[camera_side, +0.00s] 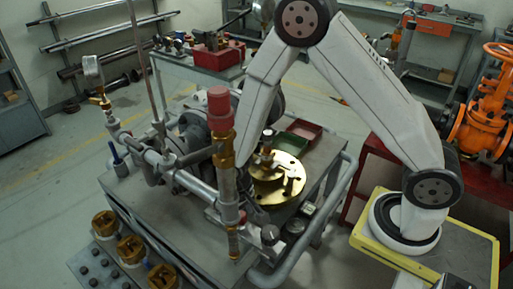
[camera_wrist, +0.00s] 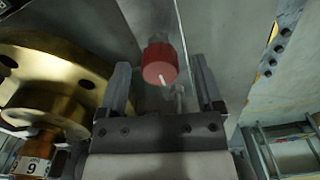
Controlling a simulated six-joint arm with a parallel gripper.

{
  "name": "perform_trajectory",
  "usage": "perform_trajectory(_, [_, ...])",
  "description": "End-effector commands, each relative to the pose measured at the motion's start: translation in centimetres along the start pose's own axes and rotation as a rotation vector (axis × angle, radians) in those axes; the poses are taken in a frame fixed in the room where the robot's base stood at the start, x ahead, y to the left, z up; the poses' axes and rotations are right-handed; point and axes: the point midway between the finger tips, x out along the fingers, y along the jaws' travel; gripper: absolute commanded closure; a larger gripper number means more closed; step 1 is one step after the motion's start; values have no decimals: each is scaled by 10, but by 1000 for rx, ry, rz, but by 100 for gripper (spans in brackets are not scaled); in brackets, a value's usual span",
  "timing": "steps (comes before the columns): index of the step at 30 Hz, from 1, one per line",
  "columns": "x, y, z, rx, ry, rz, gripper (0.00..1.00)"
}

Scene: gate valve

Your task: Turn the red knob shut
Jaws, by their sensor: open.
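The red knob (camera_side: 219,108) sits on top of an upright pipe with brass fittings, in the middle of the side view. In the wrist view the red knob (camera_wrist: 160,65) is round, with a short white line on its face. My gripper (camera_wrist: 161,68) is open, its two fingers on either side of the knob in that picture, with space between each finger and the knob. I cannot tell how far beyond the fingertips the knob is. In the side view my gripper is hard to make out among the grey machinery behind the pipe.
A large brass flange (camera_side: 277,178) lies beside the pipe on the grey cart; the flange (camera_wrist: 35,75) fills the left of the wrist view. Grey pipes (camera_side: 160,160) run left of the knob. Several brass fittings (camera_side: 131,249) stand in front. An orange valve (camera_side: 485,120) is far right.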

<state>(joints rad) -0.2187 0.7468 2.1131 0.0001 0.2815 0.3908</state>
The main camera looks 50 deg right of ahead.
Motion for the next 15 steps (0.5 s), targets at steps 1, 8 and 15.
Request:
perform_trajectory(1, [-2, 0, 0, 0, 1, 0, 15])
perform_trajectory(8, [-18, 0, 0, 0, 2, -1, 15])
perform_trajectory(15, [-43, 0, -1, 0, 3, -1, 15])
